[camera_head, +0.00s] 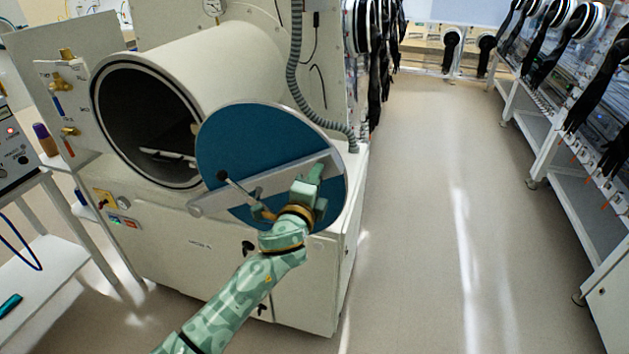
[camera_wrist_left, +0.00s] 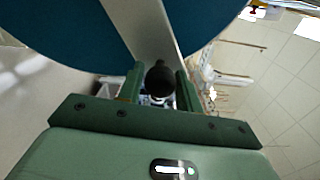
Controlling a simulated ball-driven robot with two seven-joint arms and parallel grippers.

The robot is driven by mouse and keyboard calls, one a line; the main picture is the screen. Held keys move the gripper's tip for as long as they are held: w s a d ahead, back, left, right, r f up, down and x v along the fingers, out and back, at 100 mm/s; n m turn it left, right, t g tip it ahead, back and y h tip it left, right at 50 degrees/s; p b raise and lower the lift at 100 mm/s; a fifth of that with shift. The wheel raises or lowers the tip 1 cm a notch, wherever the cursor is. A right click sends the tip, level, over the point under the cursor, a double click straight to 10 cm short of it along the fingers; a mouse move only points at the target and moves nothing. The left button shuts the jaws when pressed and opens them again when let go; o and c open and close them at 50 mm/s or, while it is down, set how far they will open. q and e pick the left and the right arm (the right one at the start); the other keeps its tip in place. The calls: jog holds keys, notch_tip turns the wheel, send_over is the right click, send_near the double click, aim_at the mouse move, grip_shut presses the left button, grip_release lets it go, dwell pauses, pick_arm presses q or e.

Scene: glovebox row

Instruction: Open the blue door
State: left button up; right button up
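The blue door (camera_head: 240,135) is a round disc standing swung away from the dark round mouth (camera_head: 135,105) of the cream cylinder. A pale bar (camera_head: 275,182) crosses its face, and a thin rod ending in a black knob (camera_head: 222,175) sticks out from it. My left gripper (camera_head: 287,192) is in front of the door's lower right part. In the left wrist view, the door (camera_wrist_left: 60,35) and bar fill the top. A dark round knob (camera_wrist_left: 160,78) shows between the parted fingers, with narrow gaps on both sides. My right gripper is out of view.
The cylinder (camera_head: 225,65) sits on a cream cabinet (camera_head: 200,240). A grey ribbed hose (camera_head: 297,70) hangs behind the door. A white side table (camera_head: 45,260) stands at left, glovebox benches (camera_head: 570,170) at right. The aisle floor (camera_head: 450,220) between is clear.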

pick_arm(q)
jog(key=shift+o, duration=1.2)
jog(key=shift+a, duration=0.1)
jog(key=shift+s, duration=0.25)
jog(key=p+v, duration=0.2)
jog(key=v, duration=1.4)
jog(key=shift+w, duration=0.1)
